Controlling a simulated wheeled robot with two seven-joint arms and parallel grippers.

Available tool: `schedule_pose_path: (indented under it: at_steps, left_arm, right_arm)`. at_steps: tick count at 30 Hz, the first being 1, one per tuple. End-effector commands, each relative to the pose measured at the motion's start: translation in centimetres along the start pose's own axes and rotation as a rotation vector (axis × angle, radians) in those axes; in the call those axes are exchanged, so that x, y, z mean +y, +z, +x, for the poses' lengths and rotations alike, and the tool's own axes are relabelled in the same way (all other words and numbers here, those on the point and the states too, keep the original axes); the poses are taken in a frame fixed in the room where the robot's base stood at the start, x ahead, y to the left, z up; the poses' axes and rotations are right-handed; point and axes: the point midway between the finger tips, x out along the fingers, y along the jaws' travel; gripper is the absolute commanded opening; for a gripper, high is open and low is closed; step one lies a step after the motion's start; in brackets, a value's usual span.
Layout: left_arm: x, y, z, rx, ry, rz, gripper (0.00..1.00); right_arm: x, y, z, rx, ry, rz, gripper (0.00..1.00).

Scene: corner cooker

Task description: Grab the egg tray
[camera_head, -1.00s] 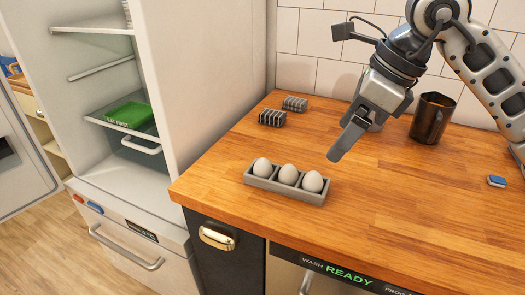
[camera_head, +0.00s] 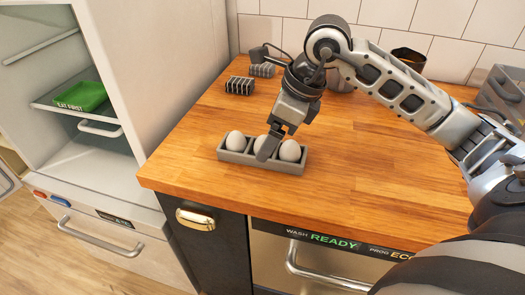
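The egg tray (camera_head: 230,157) is a small grey holder with three white eggs in a row, lying on the wooden counter near its front-left corner. My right gripper (camera_head: 274,143) is over the middle of the tray, pointing down. Its near finger overlaps the middle egg (camera_head: 259,143) and partly hides it. The other finger shows behind it with a gap between them, its tip hidden. Whether the fingers touch the tray I cannot tell. The left egg (camera_head: 236,141) and the right egg (camera_head: 290,151) show clearly. My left gripper is not in view.
Two dark ribbed racks (camera_head: 240,86) stand behind the tray, and a dark mug (camera_head: 409,59) is at the back by the tiled wall. An open fridge with a green box (camera_head: 80,97) is at the left. The counter right of the tray is clear.

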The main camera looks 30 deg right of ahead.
Motion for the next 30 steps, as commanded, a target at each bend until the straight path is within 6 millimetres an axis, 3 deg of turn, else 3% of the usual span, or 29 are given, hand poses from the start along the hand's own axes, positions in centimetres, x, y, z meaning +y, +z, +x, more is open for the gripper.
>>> schedule_pose_path:
  at_steps: [6,15,21,30]
  left_arm:
    - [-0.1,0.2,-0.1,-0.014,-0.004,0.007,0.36]
    - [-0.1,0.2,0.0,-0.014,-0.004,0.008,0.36]
    - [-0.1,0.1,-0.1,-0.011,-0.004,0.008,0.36]
    - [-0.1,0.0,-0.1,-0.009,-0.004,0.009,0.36]
  right_arm:
    - [0.0,0.0,3.1,0.002,0.004,0.001,0.84]
    - [-0.1,0.0,3.8,0.001,0.000,0.001,0.84]
    - [-0.1,0.0,3.8,0.001,0.000,0.000,0.35]
    - [-0.1,0.1,3.6,-0.001,-0.001,0.000,0.34]
